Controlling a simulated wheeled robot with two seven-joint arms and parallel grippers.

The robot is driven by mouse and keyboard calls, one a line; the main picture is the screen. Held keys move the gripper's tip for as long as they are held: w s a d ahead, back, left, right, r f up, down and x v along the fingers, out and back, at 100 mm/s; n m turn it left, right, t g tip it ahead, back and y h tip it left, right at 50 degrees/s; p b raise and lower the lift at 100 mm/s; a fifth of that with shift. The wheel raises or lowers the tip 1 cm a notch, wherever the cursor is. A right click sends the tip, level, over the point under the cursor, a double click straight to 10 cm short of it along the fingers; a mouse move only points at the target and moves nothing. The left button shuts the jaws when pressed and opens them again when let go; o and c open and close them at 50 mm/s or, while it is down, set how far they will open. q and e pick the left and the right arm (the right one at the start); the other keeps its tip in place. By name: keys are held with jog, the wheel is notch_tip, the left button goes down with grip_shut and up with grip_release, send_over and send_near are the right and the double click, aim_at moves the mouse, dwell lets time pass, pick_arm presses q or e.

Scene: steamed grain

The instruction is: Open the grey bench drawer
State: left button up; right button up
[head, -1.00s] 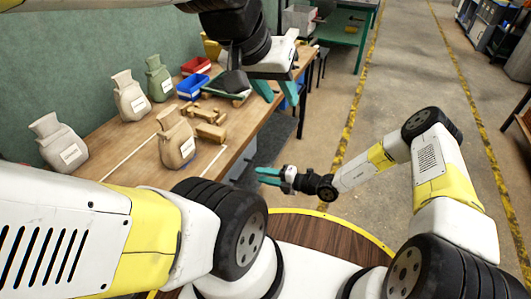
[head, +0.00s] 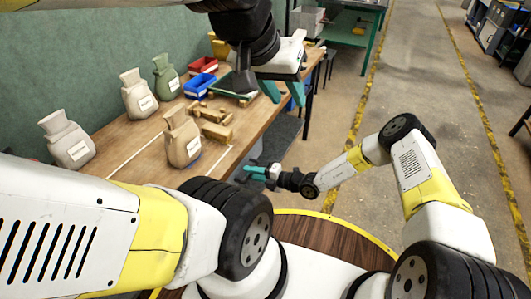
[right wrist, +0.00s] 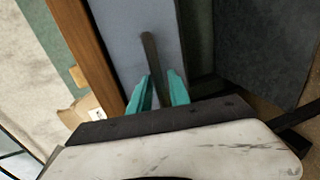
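The grey bench drawer (right wrist: 118,30) shows its front in the right wrist view, under the wooden bench edge. Its dark bar handle (right wrist: 149,50) stands out from the front. My right gripper (right wrist: 160,76) is open, with its teal fingers on either side of the handle's near part; I cannot tell if they touch it. In the head view my right gripper (head: 247,168) is beside the bench's front, and the handle is hidden there. My left gripper (head: 284,92) is open and empty, high over the bench's far right part.
The wooden bench (head: 118,143) bears several sacks, among them a beige one (head: 182,138) near the front edge. A red bin (head: 203,66), a blue bin (head: 197,83) and wooden blocks (head: 214,132) stand farther back. The floor (head: 400,90) to the right is clear.

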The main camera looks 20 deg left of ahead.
grip_shut()
dwell(1.2)
